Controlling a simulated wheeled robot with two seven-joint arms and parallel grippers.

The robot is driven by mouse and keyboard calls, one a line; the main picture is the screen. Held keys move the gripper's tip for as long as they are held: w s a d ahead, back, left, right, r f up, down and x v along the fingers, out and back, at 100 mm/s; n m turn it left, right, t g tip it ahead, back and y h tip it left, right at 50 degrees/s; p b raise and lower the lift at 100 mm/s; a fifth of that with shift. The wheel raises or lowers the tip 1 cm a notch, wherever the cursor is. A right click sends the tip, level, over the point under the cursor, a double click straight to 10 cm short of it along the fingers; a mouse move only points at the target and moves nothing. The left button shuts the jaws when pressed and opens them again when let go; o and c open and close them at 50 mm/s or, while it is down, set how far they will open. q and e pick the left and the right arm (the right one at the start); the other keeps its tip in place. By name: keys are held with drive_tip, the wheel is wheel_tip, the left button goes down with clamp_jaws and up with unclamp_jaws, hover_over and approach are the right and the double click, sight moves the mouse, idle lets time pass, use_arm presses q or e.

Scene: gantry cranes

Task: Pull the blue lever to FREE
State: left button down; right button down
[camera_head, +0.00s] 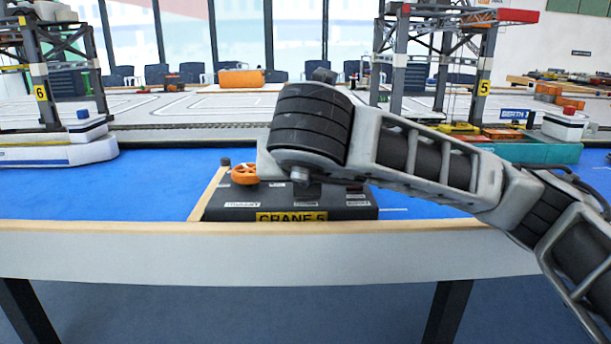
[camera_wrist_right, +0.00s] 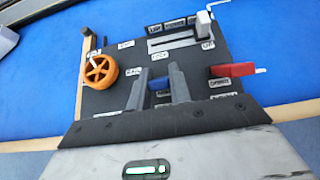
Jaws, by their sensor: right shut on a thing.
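The blue lever (camera_wrist_right: 160,84) shows in the right wrist view between the two grey fingers of my right gripper (camera_wrist_right: 157,74), which is shut on it. It stands near the middle of the dark control box (camera_wrist_right: 118,103). Its base is partly hidden by the fingers, and the small labels around it are too blurred to read surely. In the head view my right arm reaches over the control box (camera_head: 345,212), marked CRANE 5, and hides the lever and the fingertips. My left gripper is not in view.
An orange handwheel (camera_wrist_right: 100,70) is left of the fingers. A red lever (camera_wrist_right: 233,70) is close on the right, and a white slotted lever (camera_wrist_right: 203,27) is farther back. The wooden table edge (camera_head: 120,231) is in front. Crane legs (camera_head: 481,80) rise behind.

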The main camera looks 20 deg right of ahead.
drive_tip(key=c, duration=1.3)
unclamp_jaws()
drive_tip(key=shift+s+a+r, duration=0.15)
drive_tip(key=shift+s+r, duration=0.15)
drive_tip(key=shift+s, duration=0.15)
use_arm(q)
drive_tip(key=p, duration=0.2)
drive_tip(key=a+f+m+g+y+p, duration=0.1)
drive_tip(key=p, duration=0.1)
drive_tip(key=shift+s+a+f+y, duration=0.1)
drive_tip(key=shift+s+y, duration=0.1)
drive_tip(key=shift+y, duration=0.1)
use_arm(e)
drive_tip(key=v, duration=1.4)
drive_tip(key=shift+s+r, duration=0.2)
drive_tip(key=shift+s, duration=0.15)
